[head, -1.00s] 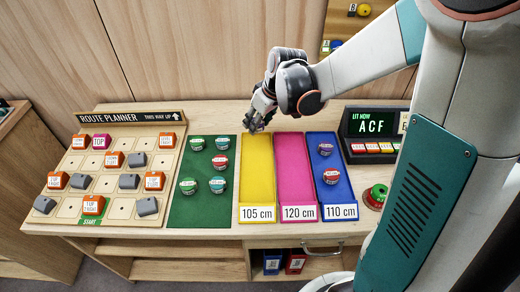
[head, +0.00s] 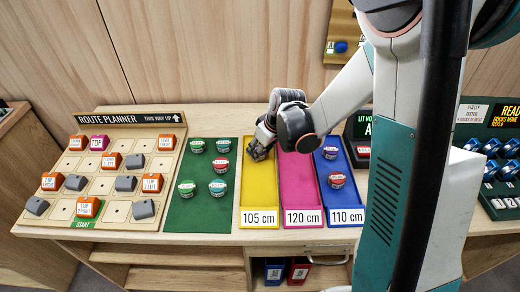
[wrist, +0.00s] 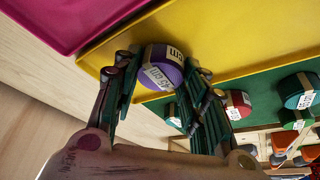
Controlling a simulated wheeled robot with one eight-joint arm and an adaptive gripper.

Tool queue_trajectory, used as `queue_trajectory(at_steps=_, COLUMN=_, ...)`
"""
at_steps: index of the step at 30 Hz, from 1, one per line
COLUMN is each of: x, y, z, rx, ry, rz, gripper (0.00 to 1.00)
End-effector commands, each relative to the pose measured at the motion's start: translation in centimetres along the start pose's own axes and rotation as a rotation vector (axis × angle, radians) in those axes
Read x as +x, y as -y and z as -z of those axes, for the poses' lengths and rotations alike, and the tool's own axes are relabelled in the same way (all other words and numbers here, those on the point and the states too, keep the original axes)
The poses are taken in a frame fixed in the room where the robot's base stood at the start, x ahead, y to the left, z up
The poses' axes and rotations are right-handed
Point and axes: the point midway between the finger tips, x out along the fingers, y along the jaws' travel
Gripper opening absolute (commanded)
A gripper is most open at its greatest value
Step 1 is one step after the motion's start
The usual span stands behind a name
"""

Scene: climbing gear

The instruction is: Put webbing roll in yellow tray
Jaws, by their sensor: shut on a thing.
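My gripper (head: 258,153) is over the yellow tray (head: 258,190), which carries a "105 cm" label at its front. In the wrist view my gripper (wrist: 165,95) is shut on a purple webbing roll (wrist: 163,74) with a white label; the number on it is only partly readable. The yellow tray (wrist: 200,40) lies behind the roll in that view. I cannot tell whether the roll touches the tray. In the head view the gripper hides the roll. The visible part of the yellow tray is empty.
A magenta "120 cm" tray (head: 299,190) is empty beside it. A green mat (head: 190,215) at the left holds several rolls. The route planner board (head: 115,212) stands further left.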

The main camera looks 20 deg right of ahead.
Motion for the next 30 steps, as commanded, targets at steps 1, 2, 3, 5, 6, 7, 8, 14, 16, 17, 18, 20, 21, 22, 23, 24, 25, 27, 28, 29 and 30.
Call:
queue_trajectory(at_steps=1, x=-0.1, y=0.0, z=0.0, rx=0.000, ry=0.000, rz=0.000, gripper=0.16)
queue_trajectory(at_steps=2, x=0.0, y=0.0, z=0.0, rx=0.000, ry=0.000, rz=0.000, gripper=0.16)
queue_trajectory(at_steps=3, x=0.0, y=0.0, z=0.0, rx=0.000, ry=0.000, rz=0.000, gripper=0.16)
queue_trajectory(at_steps=5, x=0.2, y=0.0, z=-0.1, rx=0.000, ry=0.000, rz=0.000, gripper=0.16)
queue_trajectory(at_steps=6, x=0.4, y=0.0, z=-0.1, rx=0.000, ry=0.000, rz=0.000, gripper=0.16)
queue_trajectory(at_steps=7, x=0.3, y=0.0, z=-0.1, rx=0.000, ry=0.000, rz=0.000, gripper=0.46)
queue_trajectory(at_steps=8, x=0.2, y=0.0, z=-0.1, rx=0.000, ry=0.000, rz=0.000, gripper=0.53)
queue_trajectory(at_steps=14, x=0.2, y=0.0, z=-0.1, rx=0.000, ry=0.000, rz=0.000, gripper=0.59)
queue_trajectory(at_steps=16, x=0.2, y=0.0, z=-0.1, rx=0.000, ry=0.000, rz=0.000, gripper=0.59)
queue_trajectory(at_steps=17, x=0.2, y=0.0, z=-0.1, rx=0.000, ry=0.000, rz=0.000, gripper=0.59)
queue_trajectory(at_steps=18, x=0.2, y=0.0, z=-0.1, rx=0.000, ry=0.000, rz=0.000, gripper=0.59)
queue_trajectory(at_steps=20, x=0.1, y=0.0, z=0.0, rx=0.000, ry=0.000, rz=0.000, gripper=0.59)
queue_trajectory(at_steps=21, x=-0.1, y=0.0, z=0.0, rx=0.000, ry=0.000, rz=0.000, gripper=0.59)
queue_trajectory(at_steps=22, x=-0.2, y=0.0, z=0.1, rx=0.000, ry=0.000, rz=0.000, gripper=0.59)
queue_trajectory(at_steps=23, x=-0.6, y=0.0, z=0.1, rx=0.000, ry=0.000, rz=0.000, gripper=0.59)
queue_trajectory(at_steps=24, x=-1.2, y=0.0, z=0.1, rx=0.001, ry=0.000, rz=0.000, gripper=0.59)
queue_trajectory(at_steps=25, x=-1.7, y=0.0, z=0.1, rx=0.001, ry=0.000, rz=0.000, gripper=0.59)
queue_trajectory(at_steps=27, x=-3.0, y=0.0, z=0.1, rx=0.001, ry=0.000, rz=0.000, gripper=0.59)
queue_trajectory(at_steps=28, x=-3.7, y=0.0, z=0.1, rx=0.001, ry=0.000, rz=0.000, gripper=0.59)
queue_trajectory(at_steps=29, x=-4.3, y=0.0, z=0.1, rx=0.001, ry=0.000, rz=0.000, gripper=0.59)
queue_trajectory(at_steps=30, x=-5.2, y=0.0, z=0.1, rx=0.002, ry=0.000, rz=0.000, gripper=0.59)
